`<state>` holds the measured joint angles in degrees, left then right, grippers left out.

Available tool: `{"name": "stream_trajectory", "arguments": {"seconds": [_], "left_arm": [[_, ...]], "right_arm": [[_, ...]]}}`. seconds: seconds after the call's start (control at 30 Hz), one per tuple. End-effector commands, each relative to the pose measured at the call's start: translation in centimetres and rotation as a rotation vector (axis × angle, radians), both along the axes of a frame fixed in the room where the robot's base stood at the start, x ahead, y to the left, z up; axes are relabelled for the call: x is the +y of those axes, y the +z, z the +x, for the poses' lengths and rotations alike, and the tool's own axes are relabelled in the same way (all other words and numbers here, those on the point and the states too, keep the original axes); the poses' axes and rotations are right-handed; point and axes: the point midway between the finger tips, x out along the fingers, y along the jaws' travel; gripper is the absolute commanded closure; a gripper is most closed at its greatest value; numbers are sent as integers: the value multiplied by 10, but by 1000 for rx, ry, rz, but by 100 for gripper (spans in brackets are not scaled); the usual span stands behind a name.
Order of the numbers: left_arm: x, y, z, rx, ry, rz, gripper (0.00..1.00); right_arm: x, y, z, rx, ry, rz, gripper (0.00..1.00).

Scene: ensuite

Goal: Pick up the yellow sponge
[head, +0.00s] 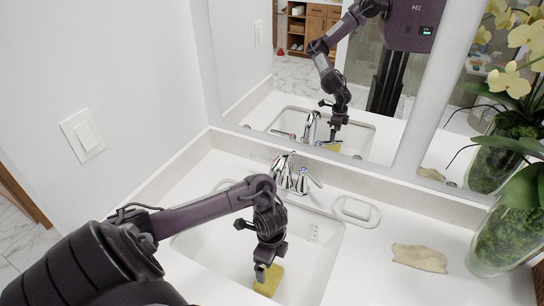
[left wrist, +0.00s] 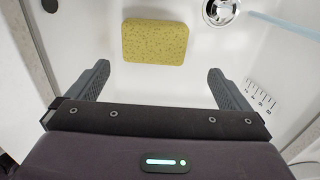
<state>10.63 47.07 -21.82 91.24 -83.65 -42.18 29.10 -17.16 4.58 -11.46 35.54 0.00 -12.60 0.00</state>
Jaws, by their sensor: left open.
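The yellow sponge (head: 268,280) lies in the white sink basin (head: 318,262), partly hidden in the head view by my left gripper (head: 261,272). In the left wrist view the whole sponge (left wrist: 155,42) shows flat on the basin floor. It is beyond the tips of my left gripper (left wrist: 158,82), roughly centred between its two fingers and apart from them. The left gripper is open and empty, pointing down into the basin. My right gripper is in neither view.
A chrome faucet (head: 293,175) stands at the basin's back edge. A soap dish (head: 356,211), a beige cloth-like piece (head: 419,257) and a glass vase with orchids (head: 503,231) are on the counter to the right. A mirror (head: 300,80) rises behind. The drain (left wrist: 220,11) is near the sponge.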

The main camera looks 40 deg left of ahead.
Motion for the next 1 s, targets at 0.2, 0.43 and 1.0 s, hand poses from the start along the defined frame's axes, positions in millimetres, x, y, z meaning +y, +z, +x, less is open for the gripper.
{"name": "stream_trajectory", "arguments": {"seconds": [0.2, 0.43, 1.0], "left_arm": [[0, -22, 0, 1, 0, 0, 0], [-1, -46, -1, 2, 1, -3, 0], [1, -98, -4, 0, 0, 0, 0]], "right_arm": [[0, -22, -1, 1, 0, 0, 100], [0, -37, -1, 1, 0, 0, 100], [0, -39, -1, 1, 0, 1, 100]]}}
